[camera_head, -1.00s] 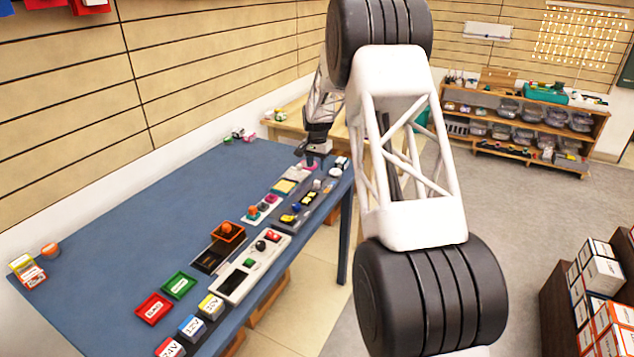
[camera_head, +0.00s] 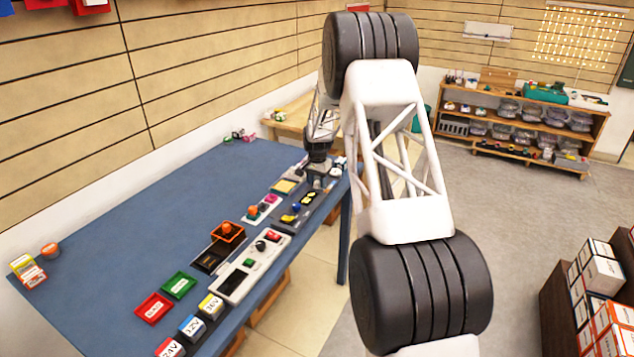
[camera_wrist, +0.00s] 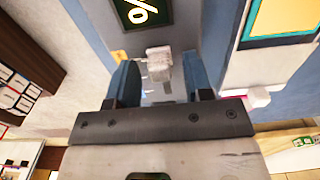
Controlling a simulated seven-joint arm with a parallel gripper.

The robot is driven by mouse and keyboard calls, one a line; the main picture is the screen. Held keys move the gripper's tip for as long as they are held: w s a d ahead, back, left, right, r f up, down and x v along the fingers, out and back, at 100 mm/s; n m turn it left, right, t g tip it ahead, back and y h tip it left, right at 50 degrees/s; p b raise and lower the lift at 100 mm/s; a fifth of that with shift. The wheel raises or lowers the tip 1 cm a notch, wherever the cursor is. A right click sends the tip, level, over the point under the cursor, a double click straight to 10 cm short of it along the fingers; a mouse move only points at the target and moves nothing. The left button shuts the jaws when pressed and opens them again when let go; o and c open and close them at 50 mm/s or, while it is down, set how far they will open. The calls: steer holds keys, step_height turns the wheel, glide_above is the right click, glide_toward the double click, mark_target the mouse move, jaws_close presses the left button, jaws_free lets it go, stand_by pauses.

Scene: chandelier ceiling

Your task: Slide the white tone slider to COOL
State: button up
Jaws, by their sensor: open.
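In the wrist view, a small white slider knob (camera_wrist: 158,58) stands up from a grey-blue panel (camera_wrist: 208,30). My gripper (camera_wrist: 161,78) is open, with one blue finger on each side of the knob. I cannot tell whether either finger touches it. A dark display with a yellow percent sign (camera_wrist: 140,12) lies just beyond the knob. In the head view, my gripper (camera_head: 315,182) is low over the far end of the dark slider panel (camera_head: 286,225), and its fingers are hard to make out. The COOL marking is not readable in either view.
A white unit with a yellow screen (camera_wrist: 285,18) stands to the right in the wrist view. A white control box (camera_head: 236,284) and colored trays sit nearer on the blue table (camera_head: 190,215), whose left part is mostly clear.

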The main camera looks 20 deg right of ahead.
steer(key=shift+f, duration=0.1)
steer(key=shift+c, duration=0.3)
jaws_close()
steer(key=shift+w+d, duration=2.3)
steer(key=shift+o, duration=0.3)
jaws_free()
step_height(320, 180, up, 8)
